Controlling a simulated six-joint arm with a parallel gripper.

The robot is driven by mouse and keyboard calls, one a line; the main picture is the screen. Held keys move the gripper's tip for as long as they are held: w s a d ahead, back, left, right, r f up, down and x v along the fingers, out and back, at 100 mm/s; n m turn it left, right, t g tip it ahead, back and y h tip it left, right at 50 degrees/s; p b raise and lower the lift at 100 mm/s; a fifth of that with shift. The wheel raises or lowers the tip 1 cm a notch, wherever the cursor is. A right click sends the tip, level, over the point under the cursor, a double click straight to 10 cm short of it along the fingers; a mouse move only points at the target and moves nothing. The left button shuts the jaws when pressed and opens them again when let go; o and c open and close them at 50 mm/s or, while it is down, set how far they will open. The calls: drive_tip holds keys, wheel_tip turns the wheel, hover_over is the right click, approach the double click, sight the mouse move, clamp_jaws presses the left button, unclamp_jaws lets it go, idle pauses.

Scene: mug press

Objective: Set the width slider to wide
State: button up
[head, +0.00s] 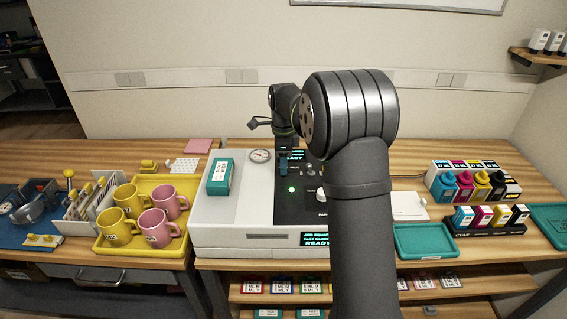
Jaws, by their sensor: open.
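The white press (240,240) stands on the bench in the middle of the head view, with a black control panel (290,212) on its right part. The panel has small knobs, a lit green button (291,190) and screens reading READY. I cannot pick out the width slider or its setting; my arm covers the panel's right side.
A teal box (219,178) and a round gauge (260,156) are on the press top. Left is a yellow tray (103,247) with several yellow and pink mugs. Right are a teal tray (425,241), ink bottles (465,188) and cartridges (482,217). Shelves lie below.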

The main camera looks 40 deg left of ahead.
sight(297, 172)
drive_tip(key=shift+f, duration=0.4)
drive_tip(key=shift+c, duration=0.4)
clamp_jaws()
drive_tip(key=shift+w+d, duration=1.45)
drive_tip(key=shift+o, duration=0.4)
unclamp_jaws()
